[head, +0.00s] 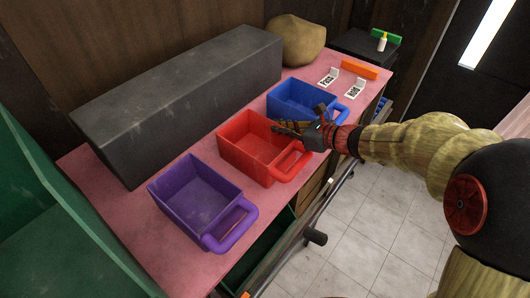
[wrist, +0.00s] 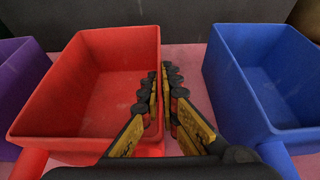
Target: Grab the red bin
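The red bin (head: 247,141) stands upright on the pink tabletop, between the purple bin and the blue bin, with its loop handle (head: 293,167) towards the front. In the wrist view the red bin (wrist: 93,92) fills the left side. My gripper (head: 278,127) is at the red bin's right side wall. In the wrist view its two fingers (wrist: 162,80) are close together, one on each side of that wall, and look shut on it. The fingers hide part of the wall's rim. The bin looks empty and rests on the table.
A purple bin (head: 193,192) stands to the left and a blue bin (head: 297,100) close to the right. A long dark block (head: 180,95) lies behind. A brown lump (head: 297,41), small cards (head: 329,78) and an orange block (head: 366,69) are at the far end. An open drawer (head: 262,250) is below.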

